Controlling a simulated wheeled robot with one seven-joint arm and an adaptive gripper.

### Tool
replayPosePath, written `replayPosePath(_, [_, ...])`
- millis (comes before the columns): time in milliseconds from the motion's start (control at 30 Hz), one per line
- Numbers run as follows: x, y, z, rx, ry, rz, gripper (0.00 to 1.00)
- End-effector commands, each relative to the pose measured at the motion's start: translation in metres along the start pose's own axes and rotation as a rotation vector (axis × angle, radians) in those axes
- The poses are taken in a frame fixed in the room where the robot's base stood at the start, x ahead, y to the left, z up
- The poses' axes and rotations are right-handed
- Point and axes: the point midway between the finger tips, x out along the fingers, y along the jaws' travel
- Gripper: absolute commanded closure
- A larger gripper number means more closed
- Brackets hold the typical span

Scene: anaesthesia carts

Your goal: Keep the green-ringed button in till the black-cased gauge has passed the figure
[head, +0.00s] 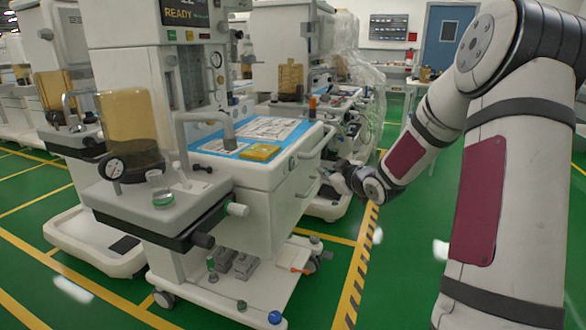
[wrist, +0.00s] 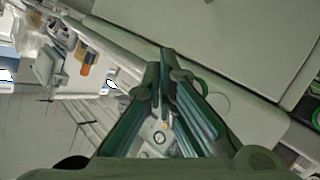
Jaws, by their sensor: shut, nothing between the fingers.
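The black-cased gauge (head: 112,168) is at the left end of the near cart's front ledge, below the amber canister. Its white face shows, but the needle and figures are too small to read. A small white round part with a green ring (head: 163,198) sits on that ledge, right of the gauge; it looks like the green-ringed button, and I cannot tell its depth. My gripper (head: 338,180) is beside the cart's right side, well away from both. In the wrist view its fingers (wrist: 165,62) are together and empty, in front of pale panels.
The near cart's worktop (head: 285,165) carries a blue sheet with papers and a yellow box (head: 260,152). A grey rail handle (head: 230,125) stands at its front. More carts stand behind. Green floor is open at the front, with a yellow-black stripe (head: 357,275).

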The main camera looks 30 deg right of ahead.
Motion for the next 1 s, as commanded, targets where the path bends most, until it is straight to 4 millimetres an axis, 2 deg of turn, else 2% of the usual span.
replayPosePath(100, [0.013, -0.01, -0.008, -0.002, 0.003, 0.0, 1.0])
replayPosePath(400, [0.036, -0.027, -0.025, -0.002, 0.001, -0.001, 1.0])
replayPosePath(1000, [0.043, -0.031, -0.031, 0.0, 0.0, 0.0, 1.0])
